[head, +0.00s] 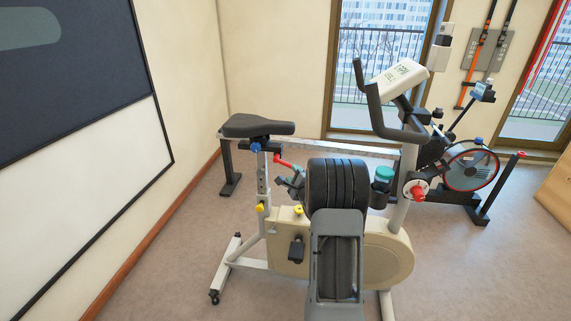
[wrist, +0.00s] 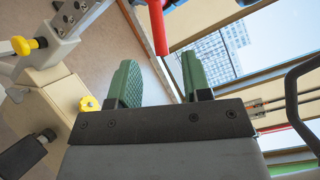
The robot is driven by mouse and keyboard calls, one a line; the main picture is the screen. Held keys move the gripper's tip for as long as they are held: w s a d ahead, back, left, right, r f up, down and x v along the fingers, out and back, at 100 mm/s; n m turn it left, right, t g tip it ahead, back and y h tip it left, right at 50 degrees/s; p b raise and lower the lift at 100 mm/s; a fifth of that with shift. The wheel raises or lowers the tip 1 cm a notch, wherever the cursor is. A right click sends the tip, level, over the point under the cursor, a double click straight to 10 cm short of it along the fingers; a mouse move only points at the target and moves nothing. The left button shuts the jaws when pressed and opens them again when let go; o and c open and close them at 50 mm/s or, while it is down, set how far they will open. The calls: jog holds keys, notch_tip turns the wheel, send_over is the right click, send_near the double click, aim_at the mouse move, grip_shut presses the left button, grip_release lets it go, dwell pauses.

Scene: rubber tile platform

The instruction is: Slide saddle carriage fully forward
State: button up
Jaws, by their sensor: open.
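The black saddle (head: 258,126) sits on top of the exercise bike's seat post. Its carriage under the saddle has a blue knob (head: 256,147). A red lever (head: 288,163) sticks out to the right below the saddle, towards my arm. In the wrist view, the red lever (wrist: 157,27) comes down from the top edge, beyond the gap between my green fingers. My gripper (wrist: 160,75) is open, with nothing between its fingers and apart from the lever. In the head view my own arm mostly hides the gripper. The saddle cannot be made out in the wrist view.
Yellow knobs (head: 298,210) sit on the bike's cream body (head: 370,260). The handlebar (head: 380,105) and console (head: 398,80) rise to the right of my arm. A rowing machine (head: 470,170) stands behind. Floor is clear at the left, beside the wall.

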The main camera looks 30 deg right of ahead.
aim_at(288, 166)
jog(key=x, duration=0.9)
grip_shut()
dwell(0.4)
